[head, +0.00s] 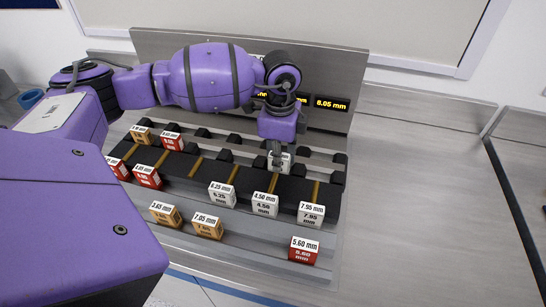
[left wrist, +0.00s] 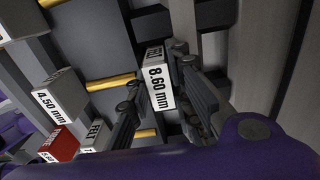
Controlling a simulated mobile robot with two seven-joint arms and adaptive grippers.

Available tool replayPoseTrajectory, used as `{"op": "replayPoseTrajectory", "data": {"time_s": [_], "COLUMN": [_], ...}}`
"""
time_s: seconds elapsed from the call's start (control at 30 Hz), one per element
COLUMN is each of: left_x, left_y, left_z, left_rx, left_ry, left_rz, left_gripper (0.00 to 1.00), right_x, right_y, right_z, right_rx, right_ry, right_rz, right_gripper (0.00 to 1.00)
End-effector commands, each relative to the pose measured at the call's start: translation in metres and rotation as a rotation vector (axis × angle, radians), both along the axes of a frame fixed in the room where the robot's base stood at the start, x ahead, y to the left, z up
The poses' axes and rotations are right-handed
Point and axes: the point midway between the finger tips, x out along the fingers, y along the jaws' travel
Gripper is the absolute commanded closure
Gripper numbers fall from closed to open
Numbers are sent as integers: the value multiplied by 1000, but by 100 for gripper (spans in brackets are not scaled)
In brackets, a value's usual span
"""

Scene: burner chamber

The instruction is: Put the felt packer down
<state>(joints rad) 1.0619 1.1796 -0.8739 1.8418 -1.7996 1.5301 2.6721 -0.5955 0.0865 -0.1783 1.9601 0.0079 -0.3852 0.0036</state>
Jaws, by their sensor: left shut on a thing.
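My left gripper (head: 278,158) reaches down over the right part of the stepped rack in the head view. It is shut on a white felt packer (head: 282,167), mostly hidden by the fingers there. In the left wrist view the packer (left wrist: 158,78) shows a label reading FELT and 8.60 mm, with the gripper's two dark fingers (left wrist: 160,85) on either side of it. The packer is at the rear edge of the dark band (head: 240,178), among dark blocks. I cannot tell whether it touches the rack. My right gripper is out of view.
White packers marked 6.25 (head: 222,193), 4.50 (head: 265,203) and 7.95 mm (head: 311,213) stand along the dark band's front. A red 5.60 mm block (head: 304,250) and orange blocks (head: 208,225) sit lower. A display (head: 331,104) reads 8.05 mm. The counter (head: 420,190) at right is clear.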

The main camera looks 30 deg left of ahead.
Motion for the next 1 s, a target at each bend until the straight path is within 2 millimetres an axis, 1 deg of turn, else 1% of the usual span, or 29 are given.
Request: {"op": "replayPoseTrajectory", "data": {"time_s": [0.13,0.17,0.2,0.3,0.6,0.7,0.77,0.87,1.0], "left_x": [0,0,0,0,0,0,1,2,2], "left_y": [0,0,0,0,0,0,0,0,0], "left_z": [-3,-3,-3,-3,-3,1,7,25,57], "left_rx": [0,0,0,0,1,0,1,0,0], "left_ry": [0,0,-1,0,0,-1,-2,-5,-6], "left_rz": [0,0,0,0,0,0,0,1,0], "left_gripper": [100,78,72,62,62,62,62,62,62], "right_x": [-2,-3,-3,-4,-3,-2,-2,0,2], "right_y": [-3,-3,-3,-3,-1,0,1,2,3], "right_z": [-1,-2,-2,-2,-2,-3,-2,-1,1], "right_rx": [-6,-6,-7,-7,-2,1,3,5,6], "right_ry": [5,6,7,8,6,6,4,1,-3], "right_rz": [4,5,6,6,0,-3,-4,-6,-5], "right_gripper": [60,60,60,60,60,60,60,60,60]}}
